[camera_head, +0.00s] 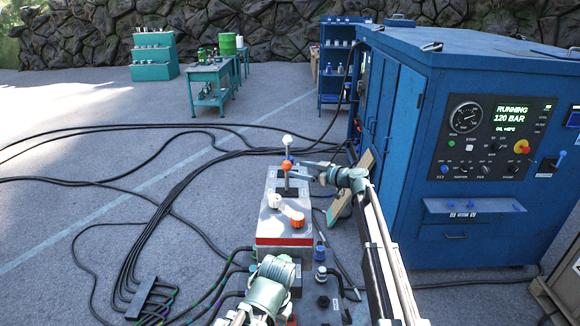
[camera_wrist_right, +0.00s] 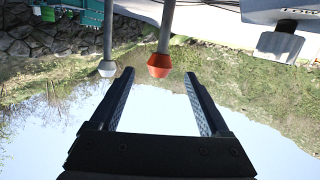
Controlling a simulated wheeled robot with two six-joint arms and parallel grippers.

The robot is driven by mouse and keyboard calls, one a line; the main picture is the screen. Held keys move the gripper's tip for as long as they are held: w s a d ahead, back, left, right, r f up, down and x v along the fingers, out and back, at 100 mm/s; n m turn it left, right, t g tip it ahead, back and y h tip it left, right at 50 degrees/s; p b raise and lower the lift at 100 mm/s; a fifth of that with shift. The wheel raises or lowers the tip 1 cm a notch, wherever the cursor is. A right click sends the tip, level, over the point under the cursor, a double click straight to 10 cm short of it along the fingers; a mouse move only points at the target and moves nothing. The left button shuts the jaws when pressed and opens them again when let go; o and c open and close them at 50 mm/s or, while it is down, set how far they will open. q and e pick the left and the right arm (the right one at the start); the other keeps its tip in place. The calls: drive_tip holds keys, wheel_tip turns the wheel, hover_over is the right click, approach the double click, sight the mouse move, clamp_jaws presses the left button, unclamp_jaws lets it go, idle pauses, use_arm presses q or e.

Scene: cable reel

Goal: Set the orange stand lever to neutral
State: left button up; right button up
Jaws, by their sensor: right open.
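The orange stand lever (camera_head: 286,166) rises from the grey control stand (camera_head: 262,233). Its orange knob is near the white-knobbed lever (camera_head: 287,140), which stands behind it. My right gripper (camera_head: 301,171) is open, reaching in from the right beside the orange knob. In the right wrist view the orange knob (camera_wrist_right: 159,65) appears between the fingertips of the open gripper (camera_wrist_right: 159,77), and nothing is held. The white knob (camera_wrist_right: 107,69) appears there outside the left finger. My left arm shows at the bottom of the head view, but its fingers do not.
A blue power cabinet (camera_head: 460,185) stands at the right. Black cables (camera_head: 160,215) cross the floor at the left. A green table (camera_head: 209,75) is farther back.

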drive_tip(key=v, duration=0.6)
drive_tip(key=shift+s+d+p, duration=0.25)
drive_tip(key=shift+d+p, duration=0.05)
drive_tip(key=shift+p, duration=0.15)
